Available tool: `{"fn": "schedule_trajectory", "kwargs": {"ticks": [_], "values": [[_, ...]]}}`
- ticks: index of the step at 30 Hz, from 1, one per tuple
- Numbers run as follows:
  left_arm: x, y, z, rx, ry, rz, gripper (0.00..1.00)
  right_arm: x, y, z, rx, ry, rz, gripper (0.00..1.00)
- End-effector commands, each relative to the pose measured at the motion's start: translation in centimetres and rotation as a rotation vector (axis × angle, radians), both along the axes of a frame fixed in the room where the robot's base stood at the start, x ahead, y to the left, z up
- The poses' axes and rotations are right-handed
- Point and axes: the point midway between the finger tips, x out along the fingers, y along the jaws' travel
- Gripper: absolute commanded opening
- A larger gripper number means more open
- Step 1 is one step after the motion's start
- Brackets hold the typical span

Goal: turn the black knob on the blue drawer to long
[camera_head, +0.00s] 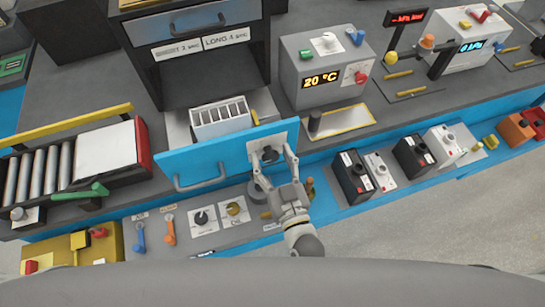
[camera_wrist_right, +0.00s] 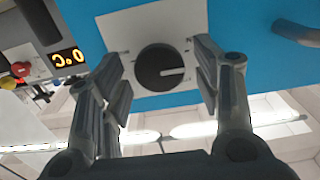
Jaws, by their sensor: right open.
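The blue drawer (camera_head: 205,160) is pulled out at the centre of the head view, with its front facing me. Its black knob (camera_head: 269,153) sits on a light plate at the drawer's right end. In the right wrist view the knob (camera_wrist_right: 158,68) shows a pale pointer mark aimed to the right of the picture. The plate's markings are too small to read. My right gripper (camera_head: 274,161) is open in front of the knob, one finger on each side. In the wrist view a gap shows between the knob and both fingers. My left gripper is not in view.
A tray of cells (camera_head: 220,118) stands behind the drawer front. Labels reading 2 sec and LONG 4 sec (camera_head: 226,37) are above. A grey drawer handle (camera_head: 200,180) is left of the knob. The front ledge (camera_head: 215,235) below carries small knobs and levers.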

Motion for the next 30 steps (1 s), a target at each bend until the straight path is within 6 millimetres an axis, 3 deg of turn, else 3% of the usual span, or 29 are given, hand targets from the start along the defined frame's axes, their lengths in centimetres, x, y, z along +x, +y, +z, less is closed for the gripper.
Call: {"fn": "schedule_trajectory", "kwargs": {"ticks": [7,18,30], "values": [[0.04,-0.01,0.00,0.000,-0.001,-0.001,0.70,0.08,0.02,-0.02,0.000,0.000,0.000,0.59],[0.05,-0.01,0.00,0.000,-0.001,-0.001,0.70,0.06,0.01,-0.01,0.000,0.000,0.000,0.14],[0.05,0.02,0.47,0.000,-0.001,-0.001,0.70,0.09,0.00,0.11,0.085,0.027,0.001,0.14]]}}
